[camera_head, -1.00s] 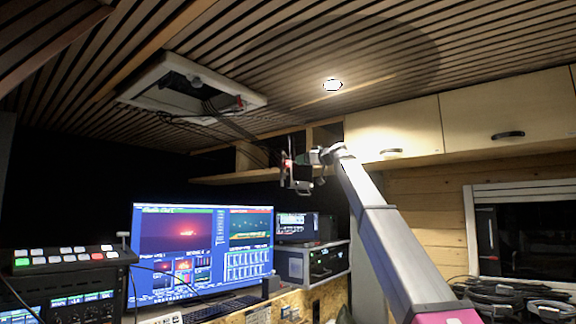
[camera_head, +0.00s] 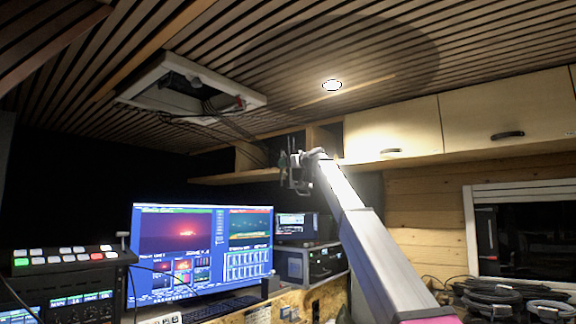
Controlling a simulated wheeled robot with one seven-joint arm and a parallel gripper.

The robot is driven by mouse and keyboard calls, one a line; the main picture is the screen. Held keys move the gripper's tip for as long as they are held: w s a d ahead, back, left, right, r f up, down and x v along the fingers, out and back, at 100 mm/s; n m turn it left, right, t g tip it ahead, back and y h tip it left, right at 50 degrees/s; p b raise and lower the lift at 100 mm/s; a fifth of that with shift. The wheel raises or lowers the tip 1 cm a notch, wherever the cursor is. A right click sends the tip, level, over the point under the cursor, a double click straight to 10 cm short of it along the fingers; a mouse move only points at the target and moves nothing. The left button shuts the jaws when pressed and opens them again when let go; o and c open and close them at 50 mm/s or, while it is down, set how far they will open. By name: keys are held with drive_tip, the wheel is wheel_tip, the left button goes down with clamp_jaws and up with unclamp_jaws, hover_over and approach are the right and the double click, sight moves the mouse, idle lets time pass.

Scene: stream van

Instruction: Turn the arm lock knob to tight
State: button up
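My gripper (camera_head: 291,164) is raised at the middle of the head view, in front of the wall shelf. It is small and dark, and I cannot tell whether its fingers are open or shut. A dark slender arm (camera_head: 230,124) runs from the ceiling hatch down to the right, towards the shelf behind my gripper. A small red part (camera_head: 240,102) shows at the hatch's right end; I cannot tell whether it is the lock knob. No knob or tight mark can be made out clearly, and contact with my gripper cannot be seen.
The white-framed hatch (camera_head: 135,96) is in the slatted ceiling. Wooden cupboards (camera_head: 400,125) line the upper right. Below stand a lit monitor (camera_head: 180,240), a rack case (camera_head: 325,262) and a button panel (camera_head: 70,259). Coiled cables (camera_head: 510,298) lie at the lower right.

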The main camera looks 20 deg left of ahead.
drive_tip(key=c, duration=0.8)
drive_tip(key=shift+o, duration=0.3)
drive_tip(key=shift+m, duration=0.4)
drive_tip(key=shift+w+d+f+m, duration=0.1)
drive_tip(key=shift+m, duration=4.5)
drive_tip(key=shift+f+m, duration=0.1)
drive_tip(key=shift+m, duration=4.5)
drive_tip(key=o, duration=0.9)
